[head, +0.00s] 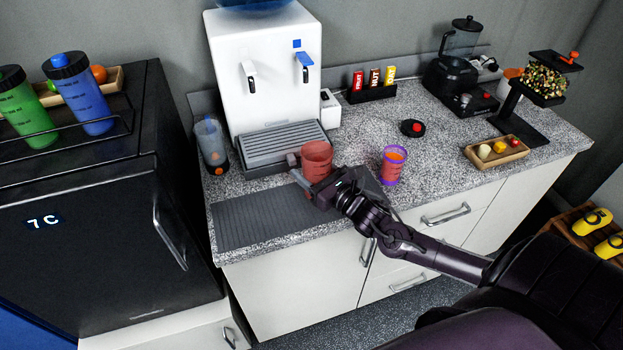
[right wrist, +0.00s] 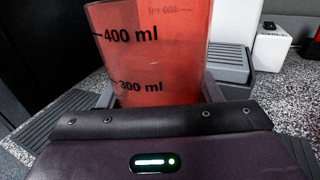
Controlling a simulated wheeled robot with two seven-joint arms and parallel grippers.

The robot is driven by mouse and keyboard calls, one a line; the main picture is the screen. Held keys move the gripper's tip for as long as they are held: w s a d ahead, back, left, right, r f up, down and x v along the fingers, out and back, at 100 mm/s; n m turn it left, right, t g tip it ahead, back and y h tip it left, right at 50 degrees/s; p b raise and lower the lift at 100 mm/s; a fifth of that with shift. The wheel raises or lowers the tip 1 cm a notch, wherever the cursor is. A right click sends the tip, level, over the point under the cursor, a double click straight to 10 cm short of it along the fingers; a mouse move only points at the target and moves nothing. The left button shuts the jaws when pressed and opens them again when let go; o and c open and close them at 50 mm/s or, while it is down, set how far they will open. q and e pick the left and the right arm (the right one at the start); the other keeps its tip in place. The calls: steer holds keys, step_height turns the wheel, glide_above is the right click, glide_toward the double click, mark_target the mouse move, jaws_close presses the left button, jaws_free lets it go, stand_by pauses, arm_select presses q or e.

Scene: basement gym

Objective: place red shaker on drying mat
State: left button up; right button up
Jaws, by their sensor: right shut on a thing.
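The red shaker (head: 316,157) is an open translucent red cup, upright at the front of the water dispenser in the head view. My right gripper (head: 308,180) is shut on it. The cup also fills the upper middle of the right wrist view (right wrist: 150,55), with 400 ml and 300 ml marks. The grey ribbed drying mat (head: 255,218) lies on the counter's front left, just left of and below the cup. I cannot tell whether the cup's base touches anything, as my gripper hides it. My left gripper is not in view.
The white water dispenser (head: 262,75) with its drip tray (head: 284,148) stands behind. A clear shaker (head: 211,145) stands left, a purple-rimmed cup (head: 394,164) right. A black lid (head: 412,128) and a wooden tray (head: 497,153) lie further right. The mat looks bare.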

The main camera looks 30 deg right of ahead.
step_height(320, 180, down, 4)
steer(key=shift+r, duration=0.2)
steer(key=shift+f, duration=0.1)
steer(key=shift+f, duration=0.15)
steer(key=o, duration=1.1)
